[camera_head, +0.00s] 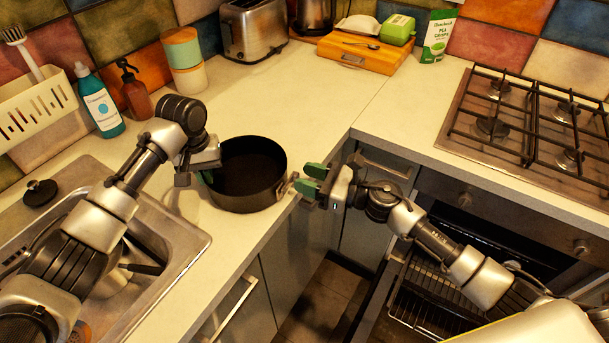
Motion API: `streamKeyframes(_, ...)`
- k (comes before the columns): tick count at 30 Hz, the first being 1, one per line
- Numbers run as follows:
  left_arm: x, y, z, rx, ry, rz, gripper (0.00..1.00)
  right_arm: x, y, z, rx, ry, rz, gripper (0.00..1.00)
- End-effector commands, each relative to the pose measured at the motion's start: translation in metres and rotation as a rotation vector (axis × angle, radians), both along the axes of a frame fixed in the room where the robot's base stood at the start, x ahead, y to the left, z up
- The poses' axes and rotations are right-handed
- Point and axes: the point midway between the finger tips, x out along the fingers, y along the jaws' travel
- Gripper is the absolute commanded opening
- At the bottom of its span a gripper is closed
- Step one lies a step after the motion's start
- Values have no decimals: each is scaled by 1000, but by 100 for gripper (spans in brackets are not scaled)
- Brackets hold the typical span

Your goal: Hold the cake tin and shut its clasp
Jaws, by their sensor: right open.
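The cake tin (240,197) is a dark, round, open-topped pan standing on the cream worktop near its front edge. A small light metal clasp (286,185) sits on its right side; I cannot tell how far it is closed. My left gripper (197,178) is at the tin's left wall, partly over the rim. Its fingertips are mostly hidden, so I cannot tell whether they grip the wall. My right gripper (305,178) is open, its green-padded fingers pointing left towards the clasp, close to it. Nothing shows between its fingers.
A steel sink (185,247) lies left of the tin. A gas hob (530,130) is at the right, above an oven with its door open. A toaster (254,28), canisters (184,55) and a wooden board (365,52) stand at the back. The worktop behind the tin is clear.

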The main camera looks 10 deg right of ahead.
Motion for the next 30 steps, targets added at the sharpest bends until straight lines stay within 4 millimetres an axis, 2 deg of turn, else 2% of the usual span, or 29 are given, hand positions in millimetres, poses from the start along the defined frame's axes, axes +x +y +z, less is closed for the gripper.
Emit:
streamKeyframes(9, 0, 0, 0, 0, 1, 0, 0, -39, -54, -2, -2, 4, -3, 43)
streamKeyframes(15, 0, 0, 0, 0, 0, 0, 0, -58, -79, -1, 0, 3, -1, 43)
streamKeyframes(20, 0, 0, 0, 0, 0, 0, 0, -64, -87, 0, -1, 0, -1, 43)
streamKeyframes(27, 0, 0, 0, 0, 0, 0, 0, -64, -88, 0, -1, -1, -1, 43)
streamKeyframes(30, 0, 0, 0, 0, 0, 0, 16, -64, -88, 0, -1, -1, -1, 43)
